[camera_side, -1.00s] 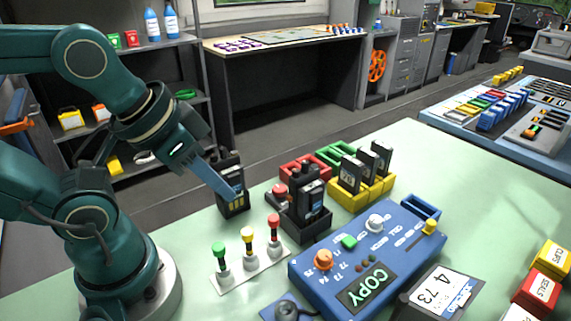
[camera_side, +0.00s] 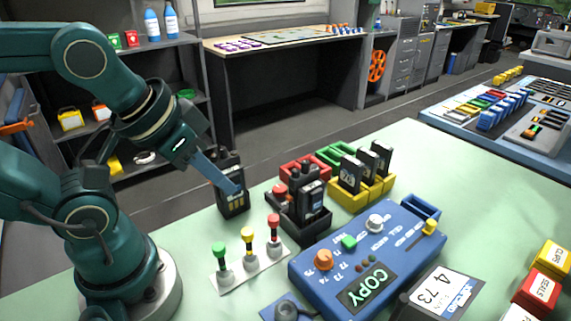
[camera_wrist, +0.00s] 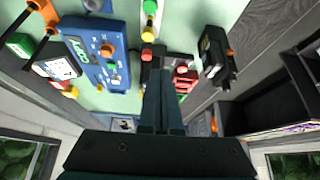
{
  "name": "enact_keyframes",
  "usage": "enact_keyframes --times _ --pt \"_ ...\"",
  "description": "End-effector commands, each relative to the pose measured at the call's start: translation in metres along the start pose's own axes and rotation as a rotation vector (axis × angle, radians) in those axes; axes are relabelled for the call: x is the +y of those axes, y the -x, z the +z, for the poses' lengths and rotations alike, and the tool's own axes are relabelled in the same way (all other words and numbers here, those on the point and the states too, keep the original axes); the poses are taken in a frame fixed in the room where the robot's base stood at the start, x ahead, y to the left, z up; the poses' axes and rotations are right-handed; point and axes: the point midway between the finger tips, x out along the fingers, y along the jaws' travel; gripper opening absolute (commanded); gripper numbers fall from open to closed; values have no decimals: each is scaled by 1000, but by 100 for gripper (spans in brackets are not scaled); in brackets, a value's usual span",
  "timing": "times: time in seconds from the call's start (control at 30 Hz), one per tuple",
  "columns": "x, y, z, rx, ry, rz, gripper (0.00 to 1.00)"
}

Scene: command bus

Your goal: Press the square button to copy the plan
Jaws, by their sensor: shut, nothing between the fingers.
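The green square button (camera_side: 349,242) sits on top of the blue box (camera_side: 330,270), between an orange knob and a white knob. The box bears a lit COPY sign (camera_side: 367,287). My gripper (camera_side: 238,189) is shut and empty, its fingers pointing down and right. In the side view its tip overlaps a black radio (camera_side: 232,203), to the left of and apart from the box. In the wrist view the shut fingers (camera_wrist: 161,66) reach up the middle, with the blue box (camera_wrist: 88,48) to their left and the radio (camera_wrist: 212,52) to their right.
Black radios in a dark holder (camera_side: 305,222) stand between my gripper and the box. A yellow rack (camera_side: 361,193) is behind it. Green, yellow and red levers on a white plate (camera_side: 249,268) stand in front.

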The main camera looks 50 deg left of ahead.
Motion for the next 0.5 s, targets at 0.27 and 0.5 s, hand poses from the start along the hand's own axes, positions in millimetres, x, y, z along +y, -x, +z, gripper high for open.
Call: enact_keyframes --times 0.27,0.5 --pt "-19 -3 -65 127 -93 -155 0" --pt "13 -24 -119 219 -315 -196 0"
